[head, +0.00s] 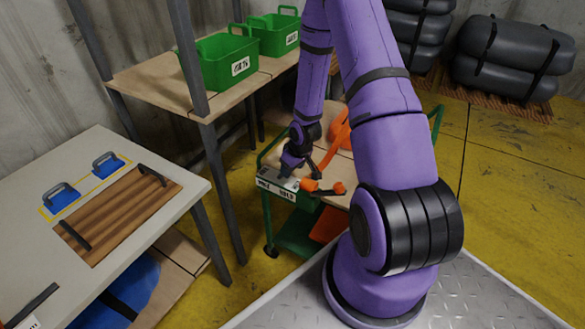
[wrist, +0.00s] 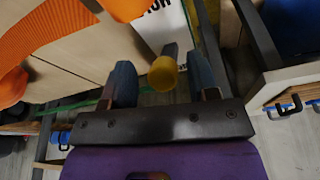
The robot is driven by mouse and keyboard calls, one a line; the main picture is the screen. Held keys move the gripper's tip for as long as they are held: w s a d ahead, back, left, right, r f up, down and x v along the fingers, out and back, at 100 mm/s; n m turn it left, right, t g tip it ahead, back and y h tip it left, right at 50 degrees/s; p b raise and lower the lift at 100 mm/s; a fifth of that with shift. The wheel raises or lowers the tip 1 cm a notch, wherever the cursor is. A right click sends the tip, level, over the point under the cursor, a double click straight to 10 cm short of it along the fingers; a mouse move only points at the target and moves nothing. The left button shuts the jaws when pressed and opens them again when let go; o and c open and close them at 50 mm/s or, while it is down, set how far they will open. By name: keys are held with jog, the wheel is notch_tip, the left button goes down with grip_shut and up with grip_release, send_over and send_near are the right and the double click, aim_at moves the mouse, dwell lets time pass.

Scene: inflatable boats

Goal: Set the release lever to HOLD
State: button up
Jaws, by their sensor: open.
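My gripper (head: 290,168) is at the near left end of the green-framed cart (head: 266,215), just above a white label plate (head: 278,184). In the wrist view, my gripper (wrist: 160,78) has its two fingers apart.
An orange strap (head: 332,150) and orange fitting (head: 322,187) lie on the cart beside my gripper. A grey table (head: 105,150) with blue handled blocks stands at the left. A wooden bench (head: 150,80) with green crates (head: 228,60) is behind. Yellow floor (head: 510,190) is clear at the right.

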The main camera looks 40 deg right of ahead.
jog(key=v, duration=1)
jog(key=shift+r, duration=0.25)
jog(key=s+a+r+h, duration=0.15)
jog(key=a+r, duration=0.25)
jog(key=r, duration=0.8)
jog(key=s+a+r+h, duration=0.1)
jog(key=s+a+r, duration=0.25)
jog(key=r, duration=0.95)
jog(key=s+a+r+t+y, duration=0.1)
jog(key=s+a+r, duration=0.3)
jog(key=s+r, duration=0.2)
jog(key=s+a+r+m+t+y, duration=0.1)
jog(key=s+a+r, duration=0.4)
jog(key=s, duration=0.4)
jog(key=shift+s+a+r, duration=0.15)
jog(key=shift+s+r, duration=0.15)
jog(key=shift+r, duration=0.3)
